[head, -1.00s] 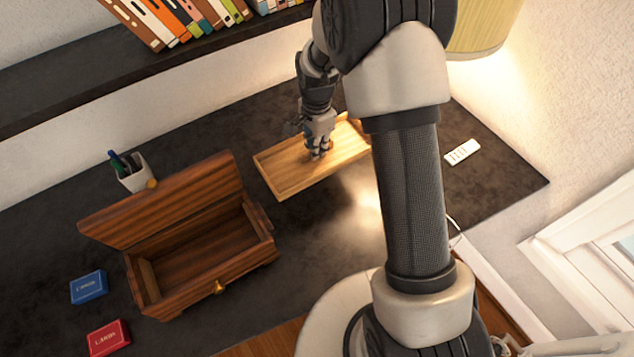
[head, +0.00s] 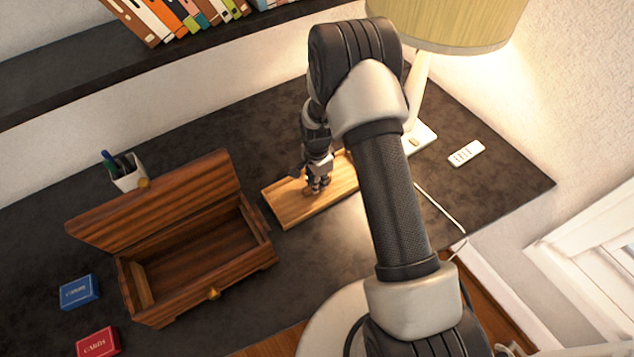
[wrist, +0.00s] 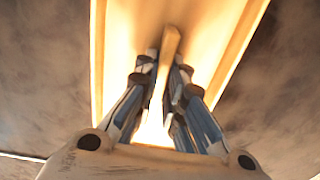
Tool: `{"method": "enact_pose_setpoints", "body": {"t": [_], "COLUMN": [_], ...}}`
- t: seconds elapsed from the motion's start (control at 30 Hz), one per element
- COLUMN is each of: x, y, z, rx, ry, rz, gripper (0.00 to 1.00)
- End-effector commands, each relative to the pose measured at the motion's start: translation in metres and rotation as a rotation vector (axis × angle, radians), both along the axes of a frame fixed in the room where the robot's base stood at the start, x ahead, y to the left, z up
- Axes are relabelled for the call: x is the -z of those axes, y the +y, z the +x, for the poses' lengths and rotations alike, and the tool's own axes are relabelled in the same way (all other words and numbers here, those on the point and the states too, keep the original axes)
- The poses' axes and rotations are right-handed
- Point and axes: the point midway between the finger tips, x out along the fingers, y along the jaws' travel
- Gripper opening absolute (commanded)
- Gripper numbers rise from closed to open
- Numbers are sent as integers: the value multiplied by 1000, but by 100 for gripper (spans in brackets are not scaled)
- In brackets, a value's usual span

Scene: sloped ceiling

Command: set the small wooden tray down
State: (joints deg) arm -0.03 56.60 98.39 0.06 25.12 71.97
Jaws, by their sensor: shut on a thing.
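The small wooden tray (head: 292,206) is a light, shallow rectangle with low rims, just right of the open wooden chest in the head view. My gripper (head: 317,189) is over the tray's middle, pointing down, and is shut on a raised part of it. In the wrist view the fingers (wrist: 163,85) close on a narrow upright wooden piece of the tray (wrist: 112,50). The tray looks level, at or very near the dark desktop. I cannot tell whether its underside touches. My arm hides its right end in the head view.
The open chest (head: 128,282) stands left of the tray, close to it. A pen cup (head: 130,178), a blue card box (head: 79,292) and a red card box (head: 98,342) are farther left. A lamp (head: 418,95) and a white remote (head: 466,153) are to the right.

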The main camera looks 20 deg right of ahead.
Motion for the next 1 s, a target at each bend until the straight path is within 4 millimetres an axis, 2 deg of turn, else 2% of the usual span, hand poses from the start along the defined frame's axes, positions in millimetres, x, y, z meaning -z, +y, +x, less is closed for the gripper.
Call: {"method": "enact_pose_setpoints", "body": {"t": [0.3, 0.33, 0.6, 1.0], "x": [2, 2, 1, -4], "y": [0, 0, 0, 0], "z": [1, 1, 1, 1], "rx": [0, 0, 0, 0], "ry": [-2, -1, -1, -1], "rz": [0, 0, 0, 0], "gripper": [0, 11, 29, 30]}}
